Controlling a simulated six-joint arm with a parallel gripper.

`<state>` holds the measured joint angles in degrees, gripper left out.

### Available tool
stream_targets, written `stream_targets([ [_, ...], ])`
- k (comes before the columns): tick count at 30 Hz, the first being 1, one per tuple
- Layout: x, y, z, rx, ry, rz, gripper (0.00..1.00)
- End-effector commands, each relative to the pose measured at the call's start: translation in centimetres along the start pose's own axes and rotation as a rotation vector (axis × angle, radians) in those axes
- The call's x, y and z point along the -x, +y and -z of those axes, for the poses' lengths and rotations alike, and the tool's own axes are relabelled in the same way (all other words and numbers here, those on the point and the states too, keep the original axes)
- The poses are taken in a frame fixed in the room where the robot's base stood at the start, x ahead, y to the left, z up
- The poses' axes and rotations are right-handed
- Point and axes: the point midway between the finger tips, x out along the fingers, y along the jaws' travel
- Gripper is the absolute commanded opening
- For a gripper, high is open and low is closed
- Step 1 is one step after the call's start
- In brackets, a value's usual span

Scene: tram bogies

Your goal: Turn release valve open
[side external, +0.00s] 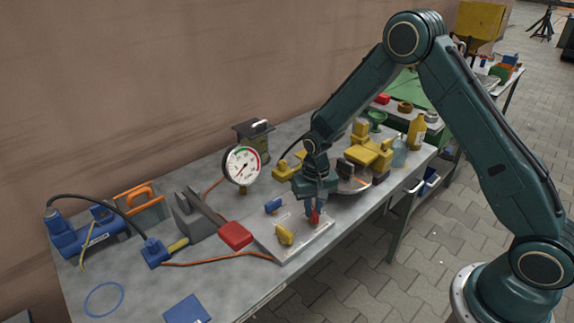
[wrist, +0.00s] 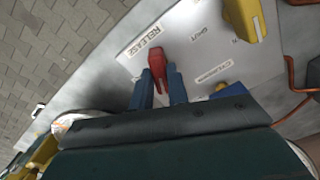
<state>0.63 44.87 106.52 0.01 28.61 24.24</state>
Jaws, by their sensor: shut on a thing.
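A red valve handle (wrist: 157,64) stands on a light grey panel (wrist: 195,62), beside a printed label "RELEASE" (wrist: 140,39) in the wrist view. In the side view the red handle (side external: 314,216) shows at the panel's right part, below my fingers. My gripper (wrist: 160,82) is shut on the red handle, with a blue finger on each side of it. A yellow handle (side external: 284,235) and a blue handle (side external: 273,206) stand on the same panel to the left. The handle's base is partly hidden by my gripper.
A round pressure gauge (side external: 242,165) stands behind the panel. A red-handled lever pump (side external: 236,235) is to its left, with an orange hose (side external: 215,261) running to the panel. Yellow tools (side external: 370,155) and bottles crowd the right side. The bench's front edge is close to the panel.

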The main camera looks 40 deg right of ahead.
Motion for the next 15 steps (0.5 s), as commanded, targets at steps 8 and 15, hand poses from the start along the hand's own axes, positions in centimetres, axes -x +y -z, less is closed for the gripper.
stream_targets([
  [8,0.11,-0.03,0.04,0.243,0.001,0.001,0.00],
  [15,0.12,-0.03,0.04,0.386,0.001,0.001,0.00],
])
